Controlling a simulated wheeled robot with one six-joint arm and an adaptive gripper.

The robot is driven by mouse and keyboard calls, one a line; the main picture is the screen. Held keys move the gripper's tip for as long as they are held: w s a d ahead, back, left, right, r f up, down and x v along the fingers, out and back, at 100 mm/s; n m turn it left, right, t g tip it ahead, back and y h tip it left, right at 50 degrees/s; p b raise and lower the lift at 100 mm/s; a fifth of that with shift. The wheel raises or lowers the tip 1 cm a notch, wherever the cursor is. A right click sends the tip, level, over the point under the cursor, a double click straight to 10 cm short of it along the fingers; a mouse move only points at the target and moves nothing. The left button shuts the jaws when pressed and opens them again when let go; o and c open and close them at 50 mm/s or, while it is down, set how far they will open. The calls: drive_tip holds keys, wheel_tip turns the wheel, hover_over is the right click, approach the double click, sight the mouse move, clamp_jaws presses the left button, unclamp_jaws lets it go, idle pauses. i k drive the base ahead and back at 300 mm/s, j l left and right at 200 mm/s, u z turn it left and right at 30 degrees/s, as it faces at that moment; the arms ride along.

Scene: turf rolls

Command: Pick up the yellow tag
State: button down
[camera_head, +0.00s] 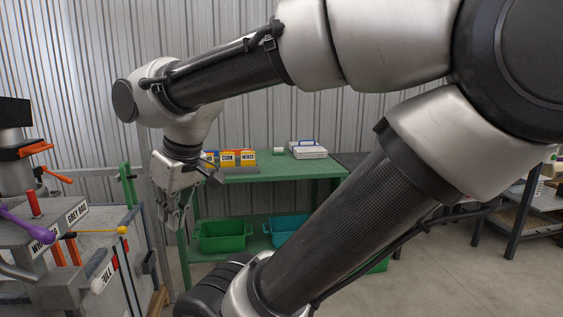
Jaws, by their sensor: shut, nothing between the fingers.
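My gripper (174,215) hangs at the left of centre, pointing down, in front of the left end of the green bench. Its fingers are shut with nothing between them. I cannot make out a separate yellow tag with certainty. Yellow-fronted items marked CORN (228,158) and MIXED (248,157) stand upright on the green bench (275,171), behind and to the right of my gripper. My wrist partly covers the left end of that row.
Green bin (221,236) and teal bin (287,230) sit on the bench's lower shelf. White stack (308,151) lies on top. At left, a grey machine (75,262) has purple and yellow-ended levers (121,230). Dark-legged rack (520,215) stands right. My arm hides much of the middle.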

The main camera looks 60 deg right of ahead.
sight(247, 158)
drive_tip(key=z, duration=1.3)
drive_tip(key=k+l+u, duration=0.1)
drive_tip(key=u, duration=2.45)
drive_tip(key=z, duration=2.5)
